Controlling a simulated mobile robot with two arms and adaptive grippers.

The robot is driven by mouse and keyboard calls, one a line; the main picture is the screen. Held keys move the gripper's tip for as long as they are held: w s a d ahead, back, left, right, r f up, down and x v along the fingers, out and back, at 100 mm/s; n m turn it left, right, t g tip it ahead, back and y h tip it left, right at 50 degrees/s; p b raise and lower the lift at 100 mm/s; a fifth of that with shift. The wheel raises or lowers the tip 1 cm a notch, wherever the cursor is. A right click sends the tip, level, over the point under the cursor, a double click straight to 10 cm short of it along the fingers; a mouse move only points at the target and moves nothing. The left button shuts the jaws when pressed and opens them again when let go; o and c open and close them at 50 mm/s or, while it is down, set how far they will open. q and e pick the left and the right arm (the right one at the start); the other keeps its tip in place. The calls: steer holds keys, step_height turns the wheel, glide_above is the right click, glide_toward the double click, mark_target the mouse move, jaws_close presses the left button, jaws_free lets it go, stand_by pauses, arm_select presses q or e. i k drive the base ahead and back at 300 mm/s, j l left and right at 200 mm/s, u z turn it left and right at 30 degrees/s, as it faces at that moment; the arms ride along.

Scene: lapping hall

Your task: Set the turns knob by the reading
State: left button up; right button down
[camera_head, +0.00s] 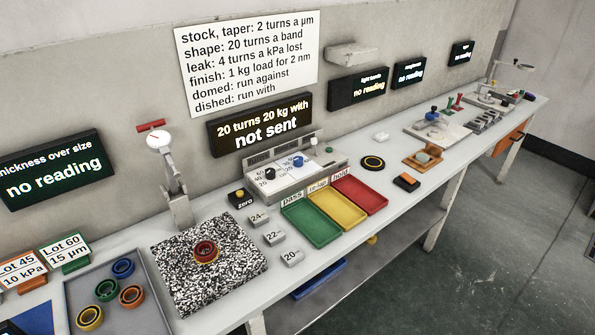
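The control box (325,170) stands on the bench under a display (262,123) reading "20 turns 20 kg with not sent". On its sloped face sit a black knob (268,173) at left, with a number scale around it, and a blue knob (298,161) to its right. A label above the black knob seems to read "turns"; its pointer is too small to read. The thickness display (55,170) says "no reading". A dial gauge on a stand (175,180) rises behind a speckled plate (170,262), where a red and yellow ring (206,252) lies. Neither gripper is in view.
Blocks marked 24 (259,217), 22 (274,237) and 20 (292,257) and a zero button box (240,198) lie before the box. Green (312,222), yellow (338,207) and red (361,194) trays are empty. A rule sign (248,62) hangs above. Several rings lie in a grey tray (145,312).

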mark_target(270, 172)
steer(key=i+l, duration=0.5)
steer(key=i+l+u, duration=0.4)
steer(key=l+u, duration=0.25)
steer(key=i+l+u, duration=0.15)
steer(key=u, duration=0.15)
steer(key=l+u, duration=0.15)
steer(key=u, duration=0.15)
